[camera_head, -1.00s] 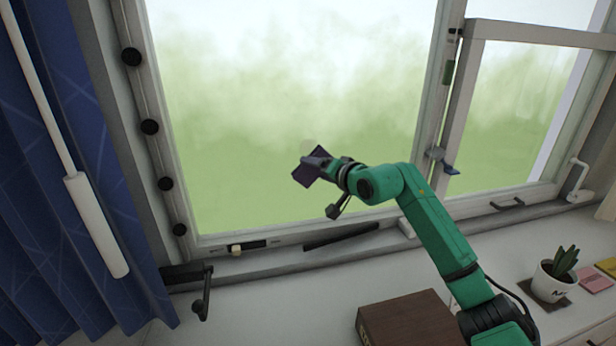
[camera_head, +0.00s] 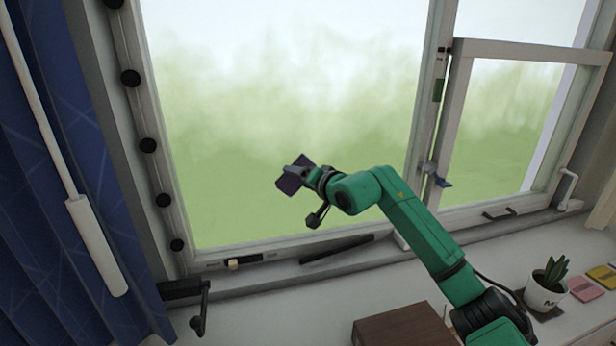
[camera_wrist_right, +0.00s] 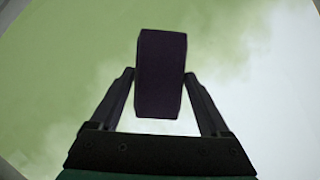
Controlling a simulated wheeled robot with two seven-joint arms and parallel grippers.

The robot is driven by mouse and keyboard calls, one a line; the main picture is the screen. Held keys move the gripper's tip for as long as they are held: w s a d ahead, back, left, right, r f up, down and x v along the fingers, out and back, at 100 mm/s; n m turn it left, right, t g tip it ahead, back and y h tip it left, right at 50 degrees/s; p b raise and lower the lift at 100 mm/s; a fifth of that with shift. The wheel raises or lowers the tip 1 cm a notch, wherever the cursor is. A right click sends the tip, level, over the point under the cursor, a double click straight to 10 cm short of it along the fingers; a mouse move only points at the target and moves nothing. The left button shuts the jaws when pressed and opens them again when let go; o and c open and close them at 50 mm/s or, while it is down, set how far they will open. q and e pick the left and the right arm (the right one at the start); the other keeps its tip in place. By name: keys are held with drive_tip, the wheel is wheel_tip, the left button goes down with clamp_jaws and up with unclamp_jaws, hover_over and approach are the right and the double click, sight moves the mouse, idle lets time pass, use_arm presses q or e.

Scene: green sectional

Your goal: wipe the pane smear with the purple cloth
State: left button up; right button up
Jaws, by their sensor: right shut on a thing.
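The purple cloth (camera_head: 289,185) is a small, dark, folded pad in front of the large window pane (camera_head: 230,120). My right gripper (camera_head: 302,171) is shut on it. In the right wrist view the cloth (camera_wrist_right: 160,72) sits between the two fingers (camera_wrist_right: 160,88), with the pane behind it. I cannot tell whether the cloth touches the glass. I cannot make out the smear on the pane now; it may be hidden behind the cloth or gripper. My left gripper is not in view.
A window frame and sill (camera_head: 320,263) run below the pane, with a crank handle (camera_head: 201,310) at left. A blue curtain (camera_head: 40,220) hangs at left. A brown box (camera_head: 400,327), a potted plant (camera_head: 545,290) and sticky notes (camera_head: 586,289) lie on the counter.

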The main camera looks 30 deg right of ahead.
drive_tip(key=d, duration=0.1)
drive_tip(key=d+r+b, duration=0.1)
drive_tip(key=s+d, duration=0.1)
drive_tip(key=d, duration=0.1)
drive_tip(key=shift+r, duration=0.25)
